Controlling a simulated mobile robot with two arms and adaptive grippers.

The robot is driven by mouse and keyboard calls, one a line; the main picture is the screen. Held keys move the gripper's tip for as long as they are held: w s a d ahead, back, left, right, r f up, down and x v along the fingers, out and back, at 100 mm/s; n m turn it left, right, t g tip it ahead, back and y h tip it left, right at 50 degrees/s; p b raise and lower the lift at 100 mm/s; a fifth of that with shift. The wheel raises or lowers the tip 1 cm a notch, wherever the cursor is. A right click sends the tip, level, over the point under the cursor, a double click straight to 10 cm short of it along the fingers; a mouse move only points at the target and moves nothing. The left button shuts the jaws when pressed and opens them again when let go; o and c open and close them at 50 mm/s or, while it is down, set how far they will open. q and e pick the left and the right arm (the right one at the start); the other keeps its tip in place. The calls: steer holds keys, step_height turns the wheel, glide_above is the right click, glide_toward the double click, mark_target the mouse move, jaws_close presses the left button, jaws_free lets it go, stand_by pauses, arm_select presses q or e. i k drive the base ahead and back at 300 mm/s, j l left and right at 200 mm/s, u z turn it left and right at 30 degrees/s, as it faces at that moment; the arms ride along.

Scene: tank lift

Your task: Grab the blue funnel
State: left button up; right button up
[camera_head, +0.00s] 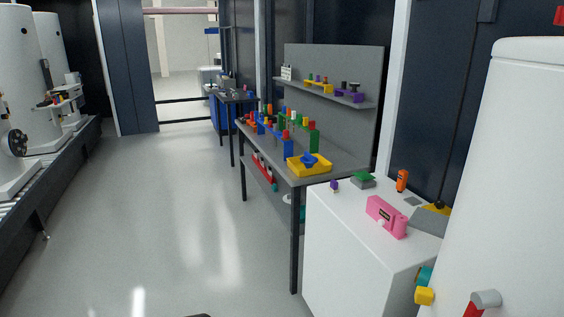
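A small blue object (311,159) sits in a yellow tray (297,168) on the near end of the grey workbench (335,166). It looks like the blue funnel, but it is too small to make out its shape fully.
A white cabinet (335,230) stands at the near end of the bench, with a pink device (386,216) and an orange item (402,180) on top. A large white tank (515,180) fills the right side. Several colored parts stand farther along the bench. The grey floor (170,210) left of it is clear.

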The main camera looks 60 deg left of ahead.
mark_target(308, 160)
steer(key=u, duration=1.75)
steer(key=i+j+z, duration=0.1)
steer(key=i+j, duration=0.25)
steer(key=i, duration=0.3)
steer(key=i+j+z, duration=0.1)
steer(key=i+j, duration=0.3)
steer(key=i, duration=0.25)
steer(key=i+j+z, duration=0.1)
steer(key=i+j, duration=0.35)
steer(key=i, duration=0.15)
